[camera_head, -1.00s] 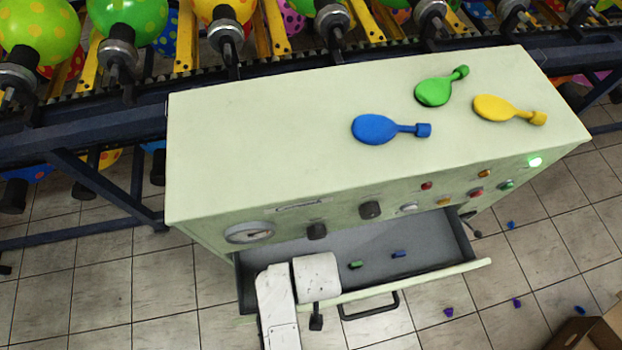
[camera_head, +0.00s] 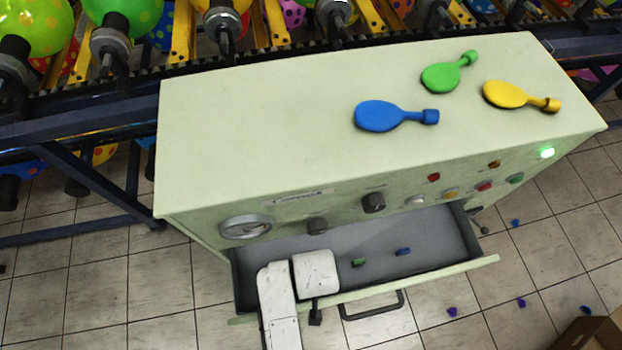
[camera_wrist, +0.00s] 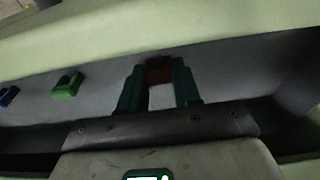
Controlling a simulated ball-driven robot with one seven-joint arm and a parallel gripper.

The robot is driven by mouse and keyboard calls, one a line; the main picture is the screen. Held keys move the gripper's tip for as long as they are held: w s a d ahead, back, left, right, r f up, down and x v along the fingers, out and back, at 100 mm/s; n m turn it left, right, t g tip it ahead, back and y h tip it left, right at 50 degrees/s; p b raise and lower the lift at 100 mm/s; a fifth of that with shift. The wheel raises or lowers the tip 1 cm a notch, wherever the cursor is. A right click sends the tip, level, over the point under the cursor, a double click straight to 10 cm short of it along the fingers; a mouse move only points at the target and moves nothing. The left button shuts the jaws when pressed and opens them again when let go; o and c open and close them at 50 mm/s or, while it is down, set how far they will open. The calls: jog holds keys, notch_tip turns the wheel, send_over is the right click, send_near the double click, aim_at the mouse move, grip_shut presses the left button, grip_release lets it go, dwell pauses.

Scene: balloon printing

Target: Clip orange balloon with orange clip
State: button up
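My gripper (camera_wrist: 159,78) is inside the open drawer, its two dark teal fingers apart. A dark reddish-brown piece (camera_wrist: 159,70), likely the orange clip in shadow, lies between the fingertips; whether they press on it is unclear. My wrist hides this spot in the head view. A yellow-orange balloon (camera_head: 505,95), the closest to orange, lies flat on the cabinet top at the right, its neck pointing right. My gripper is well below and left of it.
The drawer (camera_head: 440,232) also holds a green clip (camera_head: 358,262) and a blue clip (camera_head: 403,251). A blue balloon (camera_head: 380,116) and a green balloon (camera_head: 440,76) lie on the cabinet top (camera_head: 250,120). The cabinet top's left half is clear. A conveyor with inflated balloons runs behind.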

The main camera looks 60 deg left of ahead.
jog(key=c, duration=0.4)
jog(key=shift+o, duration=0.2)
jog(key=shift+r, duration=0.15)
jog(key=shift+r+p, duration=3.65)
jog(key=shift+p, duration=0.35)
notch_tip(320, 180, up, 2)
jog(key=shift+r, duration=0.2)
jog(key=shift+s, duration=0.1)
